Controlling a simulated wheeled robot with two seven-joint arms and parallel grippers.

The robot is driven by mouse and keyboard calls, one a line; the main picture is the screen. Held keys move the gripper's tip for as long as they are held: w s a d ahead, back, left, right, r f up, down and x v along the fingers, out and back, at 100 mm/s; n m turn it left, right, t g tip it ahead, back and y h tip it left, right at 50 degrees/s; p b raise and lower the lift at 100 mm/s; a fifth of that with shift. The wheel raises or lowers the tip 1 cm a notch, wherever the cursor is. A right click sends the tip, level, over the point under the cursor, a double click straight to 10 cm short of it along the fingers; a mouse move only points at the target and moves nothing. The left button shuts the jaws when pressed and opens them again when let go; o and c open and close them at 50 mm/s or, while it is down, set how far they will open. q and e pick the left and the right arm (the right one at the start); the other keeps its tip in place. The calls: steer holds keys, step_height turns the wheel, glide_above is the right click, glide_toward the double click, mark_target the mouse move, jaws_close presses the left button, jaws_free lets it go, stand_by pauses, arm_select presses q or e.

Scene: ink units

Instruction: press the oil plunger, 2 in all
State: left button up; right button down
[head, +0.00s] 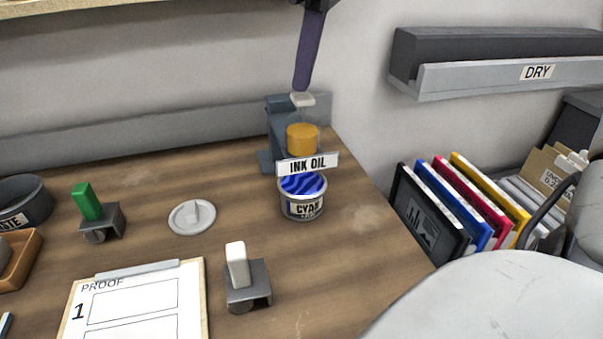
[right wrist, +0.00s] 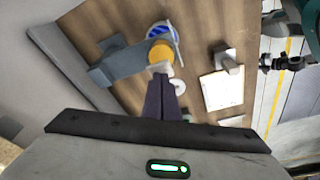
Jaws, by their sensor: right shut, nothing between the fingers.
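The ink oil dispenser (head: 280,130) stands at the back edge of the bench, with an orange reservoir (head: 302,138) and an "INK OIL" sign (head: 307,164). Its pale plunger cap (head: 303,100) is on top; it also shows in the right wrist view (right wrist: 161,68). My right gripper (head: 301,88) is shut and empty, fingers pointing down right at the cap. I cannot tell whether the tips touch it. In the right wrist view the shut fingers (right wrist: 162,82) end at the cap. An open cyan ink tin (head: 303,207) with blue ink stands below the sign. My left gripper is not in view.
A round white lid (head: 192,217), a green-handled tool (head: 99,218), a white-handled tool (head: 246,280) and a proof clipboard (head: 140,305) lie on the bench. Coloured folders (head: 470,200) stand at right. A "DRY" shelf (head: 500,78) is on the wall.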

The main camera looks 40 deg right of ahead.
steer(key=shift+r, duration=0.15)
step_height(320, 180, up, 6)
steer(key=p, duration=0.5)
stand_by(0.6)
